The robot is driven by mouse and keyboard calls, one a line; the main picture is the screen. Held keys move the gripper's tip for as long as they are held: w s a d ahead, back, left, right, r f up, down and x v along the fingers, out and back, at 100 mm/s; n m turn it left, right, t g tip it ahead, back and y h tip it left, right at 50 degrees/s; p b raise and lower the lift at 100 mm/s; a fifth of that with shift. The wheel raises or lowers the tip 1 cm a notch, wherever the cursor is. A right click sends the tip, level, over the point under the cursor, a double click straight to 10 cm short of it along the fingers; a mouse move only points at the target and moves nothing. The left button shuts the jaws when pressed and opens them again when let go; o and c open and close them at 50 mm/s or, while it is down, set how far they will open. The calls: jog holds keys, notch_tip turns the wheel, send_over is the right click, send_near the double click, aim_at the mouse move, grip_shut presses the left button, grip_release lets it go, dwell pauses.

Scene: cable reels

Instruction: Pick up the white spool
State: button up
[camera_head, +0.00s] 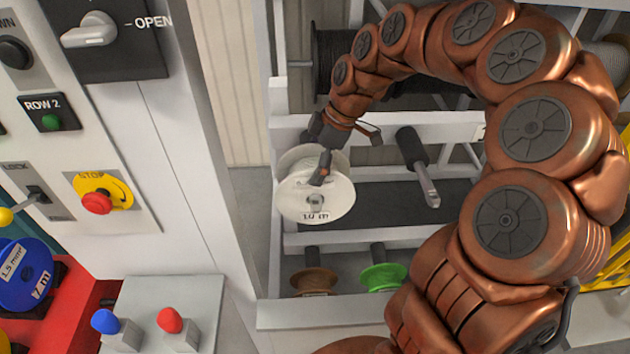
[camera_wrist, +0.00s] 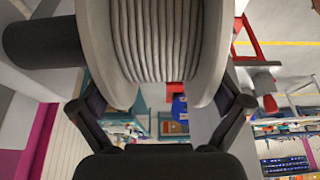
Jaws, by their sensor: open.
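The white spool (camera_head: 318,195) has a label on its round front face and sits at the shelf's left side in the head view. In the wrist view the spool (camera_wrist: 155,40) fills the top middle, with pale grey cable wound between two flanges. My gripper (camera_head: 343,152) is at the spool's upper edge, with one dark finger in front of its face. In the wrist view my open gripper (camera_wrist: 165,105) has a finger beside each flange. I cannot tell whether the fingers touch it.
A bare dark peg (camera_head: 412,150) projects right of the spool. Brown (camera_head: 315,282) and green (camera_head: 383,277) spools are on the lower row. A black cable reel (camera_head: 335,62) is above, partly behind my arm. A white control panel (camera_head: 150,130) stands close on the left.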

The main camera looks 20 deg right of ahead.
jog(key=shift+c, duration=0.3)
jog(key=c, duration=1.4)
jog(key=shift+r, duration=0.1)
jog(key=shift+w+r+b, duration=0.1)
jog(key=shift+r+b, duration=0.35)
jog(key=shift+r, duration=0.2)
jog(key=s+a+b, duration=0.2)
jog(key=s, duration=0.6)
jog(key=s+a+b, duration=0.2)
jog(key=s+b, duration=0.1)
jog(key=s, duration=0.6)
jog(key=shift+s+a, duration=0.3)
jog(key=shift+a, duration=0.05)
jog(key=shift+f+b, duration=0.25)
jog(key=shift+b, duration=0.35)
